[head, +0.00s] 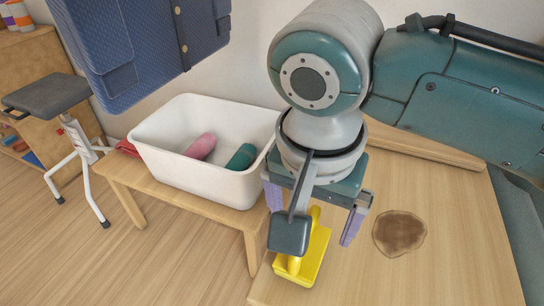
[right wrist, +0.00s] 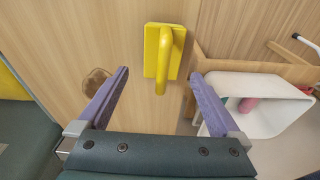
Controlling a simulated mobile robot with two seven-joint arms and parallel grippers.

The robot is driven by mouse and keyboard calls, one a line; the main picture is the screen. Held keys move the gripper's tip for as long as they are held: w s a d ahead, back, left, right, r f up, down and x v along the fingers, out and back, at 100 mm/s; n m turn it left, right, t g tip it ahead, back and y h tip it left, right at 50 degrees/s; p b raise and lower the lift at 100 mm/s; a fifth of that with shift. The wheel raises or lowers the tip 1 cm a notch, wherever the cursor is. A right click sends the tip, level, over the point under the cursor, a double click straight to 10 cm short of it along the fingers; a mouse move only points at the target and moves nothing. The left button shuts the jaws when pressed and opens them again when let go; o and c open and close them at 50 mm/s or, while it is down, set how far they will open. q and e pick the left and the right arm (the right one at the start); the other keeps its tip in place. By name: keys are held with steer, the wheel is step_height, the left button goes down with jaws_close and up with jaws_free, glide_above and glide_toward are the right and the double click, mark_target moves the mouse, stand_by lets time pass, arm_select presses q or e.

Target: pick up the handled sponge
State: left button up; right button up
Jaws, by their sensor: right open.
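The yellow handled sponge (head: 316,262) lies on the light wooden table near its left edge, partly hidden by my right arm's wrist parts in the head view. In the right wrist view the sponge (right wrist: 152,48) is a flat yellow block with a raised handle, ahead of the fingers. My right gripper (head: 312,212) is open above the sponge with its two purple fingers spread. In the right wrist view the gripper (right wrist: 160,76) has the handle's near end between its fingertips, with gaps on both sides; I cannot tell the height gap. My left gripper is not in view.
A brown stain (head: 400,233) marks the table (head: 450,250) right of the sponge. A white bin (head: 190,180) with a pink and a green item stands on a low wooden bench (head: 130,180) at left. A stool (head: 48,94) and a blue quilted object (head: 150,45) are farther left.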

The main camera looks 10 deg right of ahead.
steer(key=f+b, duration=0.1)
steer(key=f, duration=0.3)
steer(key=f+b, duration=0.1)
steer(key=f, duration=0.1)
steer(key=shift+w+d+f+b, duration=0.1)
steer(key=shift+w+f+b, duration=0.2)
steer(key=shift+w+b, duration=0.1)
steer(key=c, duration=1.3)
steer(key=shift+r, duration=0.1)
steer(key=shift+r+p, duration=3.5)
steer(key=shift+r, duration=6.45)
